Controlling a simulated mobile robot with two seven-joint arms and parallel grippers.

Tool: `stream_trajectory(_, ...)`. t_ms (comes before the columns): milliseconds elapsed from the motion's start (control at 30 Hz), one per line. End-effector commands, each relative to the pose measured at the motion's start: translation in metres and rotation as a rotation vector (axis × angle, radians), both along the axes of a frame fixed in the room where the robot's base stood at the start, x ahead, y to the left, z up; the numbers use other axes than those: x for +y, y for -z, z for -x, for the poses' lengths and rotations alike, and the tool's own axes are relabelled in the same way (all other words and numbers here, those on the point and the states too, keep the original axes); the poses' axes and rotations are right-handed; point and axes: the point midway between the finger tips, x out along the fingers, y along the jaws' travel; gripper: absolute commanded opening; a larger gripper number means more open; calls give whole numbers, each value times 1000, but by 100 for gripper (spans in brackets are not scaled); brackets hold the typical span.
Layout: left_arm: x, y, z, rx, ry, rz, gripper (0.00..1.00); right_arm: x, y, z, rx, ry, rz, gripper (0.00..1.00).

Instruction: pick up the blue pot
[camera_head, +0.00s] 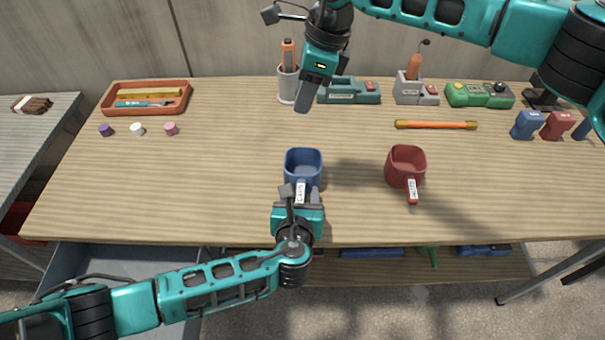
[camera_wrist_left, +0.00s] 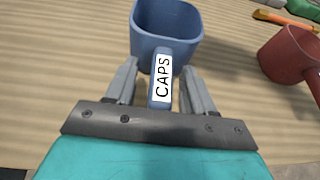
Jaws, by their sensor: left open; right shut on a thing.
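The blue pot (camera_head: 303,164) stands upright on the workbench, with its handle toward the front edge and a white CAPS label on it. My left gripper (camera_head: 300,191) is open at the handle. In the left wrist view, the fingers of my left gripper (camera_wrist_left: 159,78) lie either side of the handle of the blue pot (camera_wrist_left: 165,28), with a gap visible on each side. My right gripper (camera_head: 304,98) is above the back of the bench, pointing down, its fingers shut; what it grips cannot be made out.
A red pot (camera_head: 405,162) stands right of the blue one. An orange rod (camera_head: 436,125), a grey tool cup (camera_head: 287,86), a green device (camera_head: 480,95) and an orange tray (camera_head: 180,100) are farther back. Small caps (camera_head: 137,129) lie at left. The left front bench is clear.

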Motion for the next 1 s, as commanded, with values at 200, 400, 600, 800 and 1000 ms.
stream_trajectory(200, 0, 0, 0, 0, 0, 1, 41, 0, 0, 0, 0, 0, 0, 0)
stream_trajectory(400, 0, 0, 1, 0, 0, 1, 22, 0, 0, 0, 0, 0, 0, 0)
stream_trajectory(600, 0, 0, 1, 0, 0, 1, 2, 0, 0, 0, 0, 0, 0, 0)
stream_trajectory(800, 0, -1, 0, 0, 0, 1, 0, 0, 0, 0, 0, 0, 0, 0)
stream_trajectory(1000, 0, -1, 0, -1, 1, 1, 0, 0, 0, 0, 0, 0, 0, 0)
